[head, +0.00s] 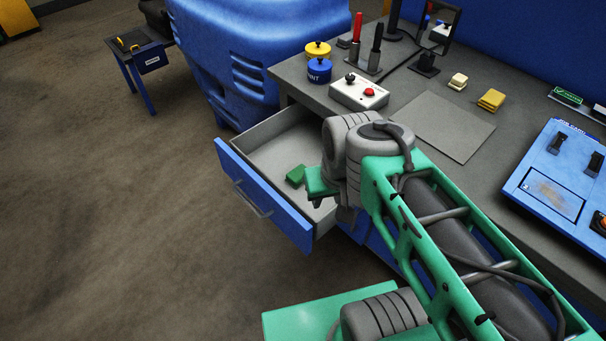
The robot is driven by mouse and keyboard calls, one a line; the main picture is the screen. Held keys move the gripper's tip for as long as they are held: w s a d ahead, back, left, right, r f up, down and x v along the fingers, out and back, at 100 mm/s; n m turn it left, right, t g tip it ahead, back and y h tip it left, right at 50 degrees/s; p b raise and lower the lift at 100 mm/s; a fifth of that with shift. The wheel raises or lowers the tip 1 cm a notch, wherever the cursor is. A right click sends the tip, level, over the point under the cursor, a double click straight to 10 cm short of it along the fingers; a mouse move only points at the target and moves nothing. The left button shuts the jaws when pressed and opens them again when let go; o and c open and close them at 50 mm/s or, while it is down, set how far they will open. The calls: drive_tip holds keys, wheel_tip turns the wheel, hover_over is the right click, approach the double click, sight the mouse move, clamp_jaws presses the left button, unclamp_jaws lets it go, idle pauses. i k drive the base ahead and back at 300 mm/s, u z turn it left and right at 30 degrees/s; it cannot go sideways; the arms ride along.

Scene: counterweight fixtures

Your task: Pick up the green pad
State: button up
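A dark green pad (295,175) lies in the open drawer (255,135), on the drawer floor near its middle. My gripper (322,196) is over the drawer, just to the right of the pad in the picture. Its lighter green body overlaps the pad's right side in this view. I cannot tell whether it touches the pad. The fingers are small, dark and mostly hidden by the wrist, so their opening does not show.
The drawer's blue front (262,196) stands out from the grey workbench (300,82).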

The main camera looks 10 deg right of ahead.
sight(299, 176)
drive_tip(key=u, duration=0.55)
drive_tip(key=i, duration=0.1)
drive_tip(key=z, duration=0.65)
drive_tip(key=k, duration=0.5)
drive_tip(key=z, duration=0.85)
drive_tip(key=i, duration=0.9)
drive_tip(key=u, duration=0.05)
